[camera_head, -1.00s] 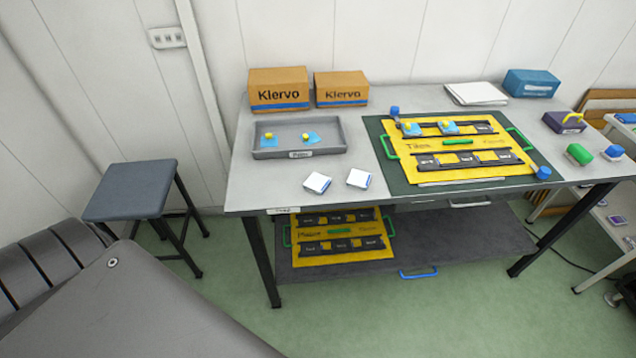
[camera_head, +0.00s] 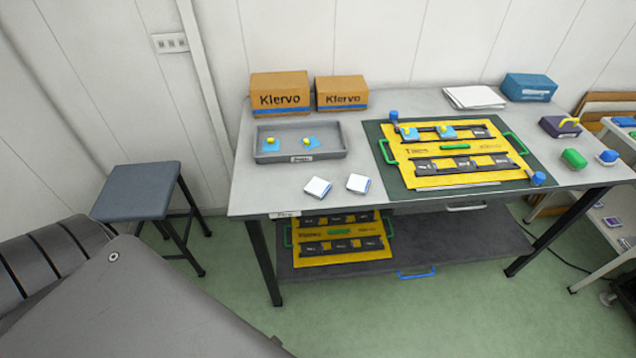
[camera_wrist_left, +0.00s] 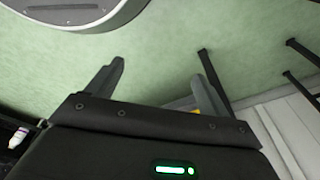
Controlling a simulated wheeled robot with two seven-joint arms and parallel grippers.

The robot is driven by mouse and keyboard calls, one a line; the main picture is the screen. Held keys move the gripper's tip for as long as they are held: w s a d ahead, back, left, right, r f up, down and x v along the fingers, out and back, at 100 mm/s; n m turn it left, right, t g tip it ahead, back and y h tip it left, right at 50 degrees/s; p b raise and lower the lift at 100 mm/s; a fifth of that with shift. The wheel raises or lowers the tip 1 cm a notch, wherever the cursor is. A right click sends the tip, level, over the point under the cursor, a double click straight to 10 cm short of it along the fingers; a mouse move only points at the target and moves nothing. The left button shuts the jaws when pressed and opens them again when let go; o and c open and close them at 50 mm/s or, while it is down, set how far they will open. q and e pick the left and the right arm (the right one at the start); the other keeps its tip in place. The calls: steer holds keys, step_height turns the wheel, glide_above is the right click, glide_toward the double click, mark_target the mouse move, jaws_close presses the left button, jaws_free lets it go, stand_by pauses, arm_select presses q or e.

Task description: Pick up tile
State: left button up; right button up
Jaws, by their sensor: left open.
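Two more blue tiles, a left one (camera_head: 408,133) and a right one (camera_head: 446,132), sit in the upper row of the yellow board (camera_head: 400,152). Two white square pieces, a left one (camera_head: 317,188) and a right one (camera_head: 358,183), lie on the table's front part. My left gripper (camera_wrist_left: 160,85) is open and empty over the green floor in the left wrist view. Neither gripper shows in the head view.
The grey tray (camera_head: 342,152) stands before two cardboard boxes, a left one (camera_head: 280,101) and a right one (camera_head: 341,103). A second yellow board (camera_head: 340,258) lies on the lower shelf. A stool (camera_head: 137,190) stands left of the table. Purple, green and blue objects are at the right.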

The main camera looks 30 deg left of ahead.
arm_select(q)
steer(key=w+d+r+m+t+p, duration=0.15)
steer(key=w+r, duration=0.35)
steer(key=r, duration=0.5)
steer(key=w+d+r+m+t+h+p, duration=0.15)
steer(key=w+r, duration=0.25)
steer(key=r, duration=0.7)
steer(key=w+d+r+y+p, duration=0.15)
steer(key=w+r, duration=0.35)
steer(key=r, duration=0.5)
steer(key=w+d+r+m+t+h, duration=0.3)
steer(key=w+d+r+m+h, duration=0.3)
steer(key=w+d+r+m, duration=0.95)
steer(key=m+g+y, duration=0.6)
steer(key=m, duration=0.9)
glide_toward(318, 186)
steer(key=f, duration=0.2)
steer(key=shift+w+a+f, duration=0.1)
steer(key=shift+w+f, duration=0.1)
steer(key=shift+f, duration=0.1)
steer(key=shift+w+f, duration=0.2)
steer(key=shift+f, duration=1.15)
steer(key=shift+w+f, duration=0.2)
steer(key=shift+f, duration=1.15)
steer(key=shift+b, duration=0.3)
steer(key=c, duration=1.1)
